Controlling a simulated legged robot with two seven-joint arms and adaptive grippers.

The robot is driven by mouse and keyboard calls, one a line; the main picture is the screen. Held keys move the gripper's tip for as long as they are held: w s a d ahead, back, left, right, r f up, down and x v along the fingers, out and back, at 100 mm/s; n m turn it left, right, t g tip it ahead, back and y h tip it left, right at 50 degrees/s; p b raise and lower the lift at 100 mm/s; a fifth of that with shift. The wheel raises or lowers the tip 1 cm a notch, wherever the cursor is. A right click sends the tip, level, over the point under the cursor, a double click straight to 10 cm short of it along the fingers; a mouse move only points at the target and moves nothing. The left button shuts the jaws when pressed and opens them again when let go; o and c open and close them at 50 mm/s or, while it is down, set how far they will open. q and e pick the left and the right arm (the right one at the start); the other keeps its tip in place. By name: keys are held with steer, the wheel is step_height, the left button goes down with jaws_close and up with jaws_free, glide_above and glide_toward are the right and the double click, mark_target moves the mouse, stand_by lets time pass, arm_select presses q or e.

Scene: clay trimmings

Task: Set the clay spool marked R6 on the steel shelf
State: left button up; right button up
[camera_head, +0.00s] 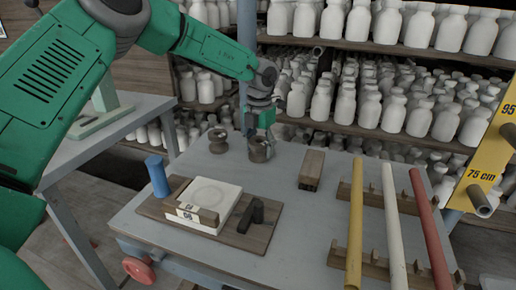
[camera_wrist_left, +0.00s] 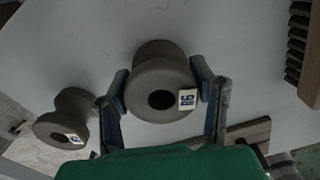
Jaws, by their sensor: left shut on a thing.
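A grey-brown clay spool (camera_head: 260,151) stands upright at the back of the grey cart top. My left gripper (camera_head: 261,122) comes down over it from above and is shut on it. In the left wrist view this spool (camera_wrist_left: 160,62) sits between the two fingers of the left gripper (camera_wrist_left: 160,88), with a small white tag that seems to read R6, turned over. Whether it is lifted off the surface I cannot tell. A second, similar spool (camera_head: 218,142) stands just left of it; it also shows in the left wrist view (camera_wrist_left: 68,118) with its own tag, too small to read surely. My right gripper is out of view.
The grey cart top (camera_head: 310,225) holds a wooden board (camera_head: 262,233) with a white block, a blue cylinder (camera_head: 157,175), a brown block (camera_head: 312,168) and racked coloured rods (camera_head: 393,215). Shelves of white bottles (camera_head: 390,110) stand behind. A grey table (camera_head: 130,118) is at left.

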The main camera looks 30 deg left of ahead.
mark_target(262, 141)
arm_select(q)
steer(key=shift+w+d, duration=0.1)
steer(key=shift+d, duration=0.5)
steer(key=o, duration=1.5)
steer(key=shift+a+f, duration=0.25)
steer(key=shift+a, duration=0.75)
steer(key=shift+d+r, duration=0.2)
steer(key=shift+r, duration=0.1)
steer(key=r, duration=0.2)
steer(key=r+p, duration=0.1)
steer(key=r, duration=0.1)
steer(key=d+r, duration=0.1)
steer(key=r, duration=0.1)
steer(key=shift+r, duration=0.35)
steer(key=r, duration=0.2)
steer(key=a+r+p, duration=0.1)
steer(key=r, duration=0.1)
steer(key=shift+a+r, duration=0.15)
steer(key=shift+r, duration=0.15)
steer(key=shift+d+r, duration=0.25)
steer(key=shift+r, duration=0.15)
steer(key=shift+d, duration=0.3)
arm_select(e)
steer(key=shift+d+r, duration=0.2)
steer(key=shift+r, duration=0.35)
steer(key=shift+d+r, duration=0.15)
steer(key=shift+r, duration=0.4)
